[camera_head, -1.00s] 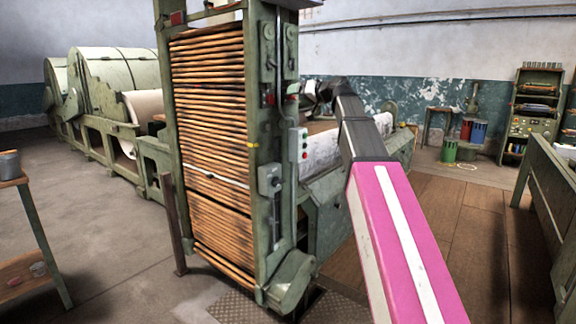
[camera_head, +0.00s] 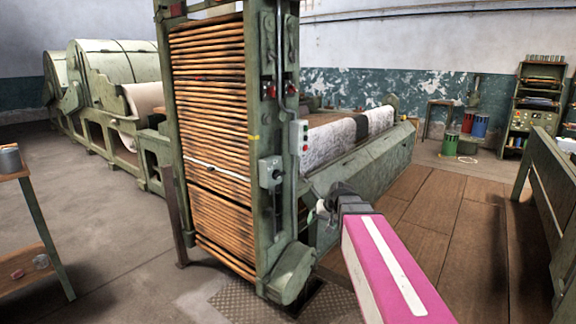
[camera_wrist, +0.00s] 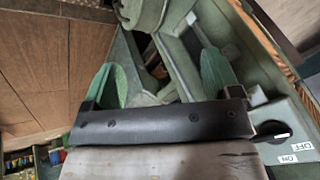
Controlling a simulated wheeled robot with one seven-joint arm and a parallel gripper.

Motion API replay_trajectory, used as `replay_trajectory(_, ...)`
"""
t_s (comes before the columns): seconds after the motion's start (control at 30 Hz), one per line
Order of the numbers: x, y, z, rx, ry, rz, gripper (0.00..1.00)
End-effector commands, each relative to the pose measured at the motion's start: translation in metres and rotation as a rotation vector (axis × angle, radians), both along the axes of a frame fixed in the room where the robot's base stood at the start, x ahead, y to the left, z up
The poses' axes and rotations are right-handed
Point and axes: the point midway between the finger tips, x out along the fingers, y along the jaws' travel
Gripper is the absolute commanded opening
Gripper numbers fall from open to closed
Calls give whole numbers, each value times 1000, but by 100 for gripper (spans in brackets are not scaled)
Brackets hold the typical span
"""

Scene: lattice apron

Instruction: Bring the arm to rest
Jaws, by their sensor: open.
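My arm (camera_head: 385,270), magenta with a white stripe, reaches in from the lower right of the head view. My gripper (camera_wrist: 160,60) is open in the wrist view, its two green fingers wide apart with nothing between them. In the head view its end is small beside the green machine frame, low and right of the lattice apron (camera_head: 212,130). The apron is a tall upright run of wooden slats with one pale slat. A black switch handle (camera_wrist: 270,136) with OFF and ON labels shows at the right of the wrist view.
The green machine post (camera_head: 264,120) carries a grey switch box (camera_head: 270,172) and a button box (camera_head: 300,138). A long green machine bed (camera_head: 370,165) runs behind my arm. A green rail (camera_head: 553,195) stands at right. The wooden floor (camera_head: 440,200) between is clear.

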Motion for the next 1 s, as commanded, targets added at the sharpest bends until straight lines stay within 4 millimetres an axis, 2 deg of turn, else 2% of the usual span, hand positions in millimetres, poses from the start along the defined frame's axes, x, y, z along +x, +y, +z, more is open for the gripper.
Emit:
replay_trajectory(0.03, -19, -6, -21, -29, 38, -7, 83)
replay_trajectory(0.2, -68, -25, -77, -133, 155, -27, 83)
replay_trajectory(0.3, -98, -36, -106, -194, 220, -38, 83)
replay_trajectory(0.43, -131, -48, -134, -261, 289, -47, 83)
replay_trajectory(0.63, -158, -59, -155, -321, 344, -52, 83)
replay_trajectory(1.0, -161, -61, -157, -330, 352, -54, 83)
